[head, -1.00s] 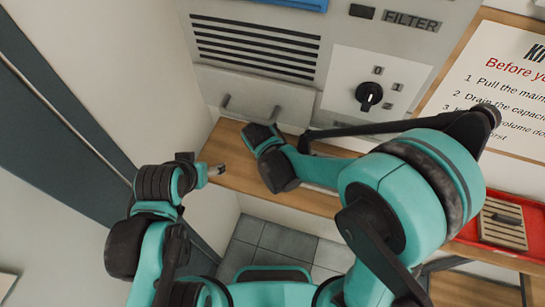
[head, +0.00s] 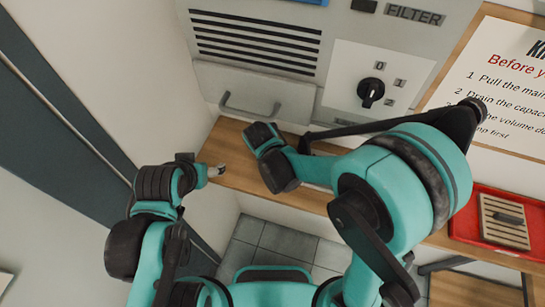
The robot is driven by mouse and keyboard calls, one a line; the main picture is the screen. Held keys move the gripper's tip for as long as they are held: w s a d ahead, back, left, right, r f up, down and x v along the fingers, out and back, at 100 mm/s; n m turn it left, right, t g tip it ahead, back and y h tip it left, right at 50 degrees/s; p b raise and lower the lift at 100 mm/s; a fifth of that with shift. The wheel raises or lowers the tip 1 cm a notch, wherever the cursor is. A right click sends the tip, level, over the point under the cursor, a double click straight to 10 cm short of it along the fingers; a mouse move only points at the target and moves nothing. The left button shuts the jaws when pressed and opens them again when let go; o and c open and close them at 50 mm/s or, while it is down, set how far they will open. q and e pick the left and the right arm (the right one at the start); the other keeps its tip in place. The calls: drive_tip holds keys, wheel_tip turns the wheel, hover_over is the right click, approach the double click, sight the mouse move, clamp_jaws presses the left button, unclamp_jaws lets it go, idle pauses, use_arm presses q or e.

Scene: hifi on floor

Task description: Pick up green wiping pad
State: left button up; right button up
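I cannot make out a green wiping pad in the head view. My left gripper (head: 217,171) shows only as a small grey tip at the end of the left arm, by the left end of the wooden bench. Whether it is open or shut does not show. My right arm reaches from the right across the bench, and its wrist hangs over the bench below the drawer. The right gripper's fingers are hidden behind the arm.
The wooden bench (head: 233,160) runs below a grey cabinet with a handled drawer (head: 252,90) and a knob (head: 371,92). A red tray (head: 470,232) at the right holds a slatted wooden block (head: 504,223). A white instruction sheet (head: 490,70) lies behind my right arm.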

idle(0.3)
drive_tip(key=c, duration=1.2)
drive_tip(key=shift+c, duration=0.2)
